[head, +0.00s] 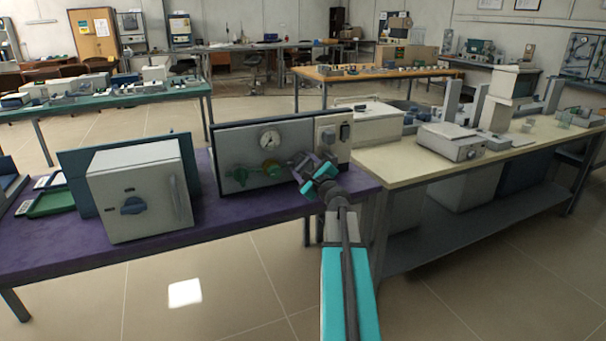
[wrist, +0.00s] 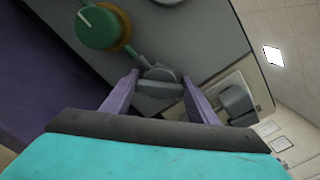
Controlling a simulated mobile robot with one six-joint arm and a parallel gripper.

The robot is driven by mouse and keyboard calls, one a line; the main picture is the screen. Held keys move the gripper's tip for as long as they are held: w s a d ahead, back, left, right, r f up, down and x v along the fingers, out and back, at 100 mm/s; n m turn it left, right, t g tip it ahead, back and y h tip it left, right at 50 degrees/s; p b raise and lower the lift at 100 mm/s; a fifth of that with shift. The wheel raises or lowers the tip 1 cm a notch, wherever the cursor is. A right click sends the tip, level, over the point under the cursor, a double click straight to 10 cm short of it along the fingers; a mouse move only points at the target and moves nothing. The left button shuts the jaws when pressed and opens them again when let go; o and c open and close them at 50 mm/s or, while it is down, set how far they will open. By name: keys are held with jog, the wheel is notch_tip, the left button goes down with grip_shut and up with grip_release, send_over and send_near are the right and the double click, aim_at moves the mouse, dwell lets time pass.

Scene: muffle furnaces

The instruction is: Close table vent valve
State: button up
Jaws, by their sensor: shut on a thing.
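The table vent valve shows in the wrist view as a small grey handle (wrist: 160,84) on the front of a grey panel (head: 230,146). My gripper (head: 301,163) is at the right part of this panel in the head view. In the wrist view the two purple fingers of my gripper (wrist: 160,90) stand on either side of the grey handle, and they are shut on it. In the head view the handle is mostly hidden by my gripper. A green knob (wrist: 98,27) with a yellowish ring sits up and left of the handle in the wrist view.
The panel stands on a purple table (head: 100,243) and carries a round gauge (head: 269,139) and a green knob (head: 240,176). A grey switch box (wrist: 236,101) is right of the handle. A white furnace box (head: 140,185) stands to the left. A cream table (head: 400,168) is to the right.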

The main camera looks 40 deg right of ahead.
jog(key=n+b, duration=0.3)
jog(key=b, duration=0.1)
jog(key=n+b, duration=0.2)
jog(key=shift+f+n+b, duration=0.3)
jog(key=shift+f, duration=0.05)
jog(key=n+b, duration=0.3)
jog(key=b, duration=0.1)
jog(key=shift+r+n, duration=0.15)
jog(key=shift+n, duration=0.25)
jog(key=o, duration=1)
jog(key=shift+o, duration=0.2)
jog(key=b+v, duration=0.2)
jog(key=v, duration=1.1)
jog(key=shift+s, duration=0.35)
